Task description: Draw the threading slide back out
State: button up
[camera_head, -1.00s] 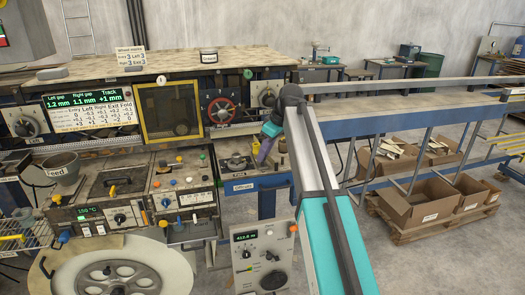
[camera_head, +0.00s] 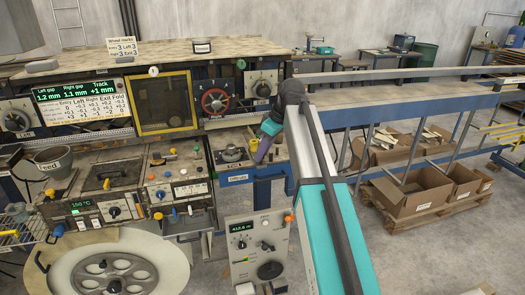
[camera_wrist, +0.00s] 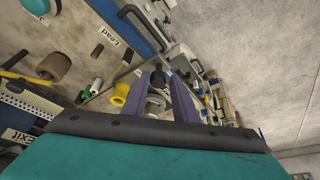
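My gripper (camera_head: 258,161) reaches down with purple fingers beside a small station with a grey plate (camera_head: 231,156), right of the main panel. In the wrist view, my gripper (camera_wrist: 159,78) shows its two fingers apart, with a black knob (camera_wrist: 158,77) in the gap between them. Contact between fingers and knob cannot be made out. A round metal part (camera_wrist: 155,104) lies between the fingers, closer to the palm. A yellow spool-shaped part (camera_wrist: 120,93) is left of the fingers. I cannot tell for certain which part is the threading slide.
A red handwheel (camera_head: 215,101) and a yellow-framed window (camera_head: 163,103) are on the panel to the left. A control box (camera_head: 258,250) stands in front below. A long blue rail frame (camera_head: 400,115) runs right, with cardboard boxes (camera_head: 412,192) beneath.

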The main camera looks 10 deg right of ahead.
jog(key=shift+o, duration=1.1)
jog(key=shift+s, duration=0.15)
jog(key=shift+d+r, duration=0.2)
jog(key=shift+r, duration=0.4)
jog(key=b+v, duration=0.4)
jog(key=v, duration=0.8)
jog(key=shift+s+r, duration=0.15)
jog(key=shift+r, duration=0.1)
jog(key=shift+f, duration=0.1)
